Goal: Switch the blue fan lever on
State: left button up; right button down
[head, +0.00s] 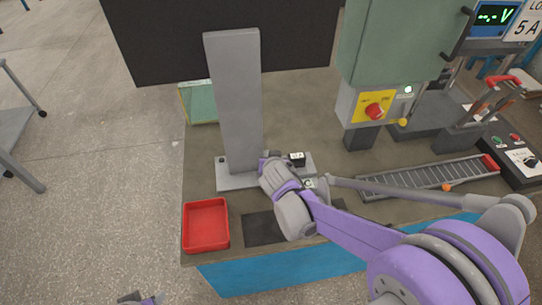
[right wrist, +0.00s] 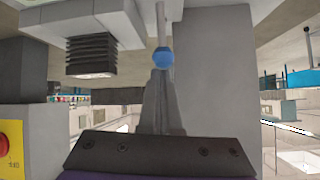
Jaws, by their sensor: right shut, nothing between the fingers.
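The blue fan lever shows in the right wrist view as a thin rod with a blue ball knob (right wrist: 163,57) at its lower end in the picture. I cannot make it out in the head view. My right gripper (right wrist: 160,78) is shut and empty, its fingertips pointing at the knob and overlapping or just short of it; I cannot tell whether they touch. In the head view my right gripper (head: 268,160) is at the foot of the grey column (head: 235,100).
A red tray (head: 206,246) sits at the table's front left. A green machine with a yellow panel (head: 373,107) and red knob stands right of the column. A roller track (head: 428,178) lies to the right. A dark ribbed fixture (right wrist: 91,56) is left of the lever in the wrist view.

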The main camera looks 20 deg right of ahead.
pick_arm(q)
jog(key=shift+r, duration=0.1)
pick_arm(e)
jog(key=shift+s, duration=0.2)
pick_arm(q)
jog(key=shift+w+r+p, duration=0.1)
jog(key=shift+r+p, duration=0.25)
jog(key=shift+p, duration=0.05)
pick_arm(e)
jog(key=shift+s+a+r, duration=0.2)
jog(key=shift+s+r, duration=0.15)
jog(key=shift+s, duration=0.2)
jog(key=shift+r, duration=0.1)
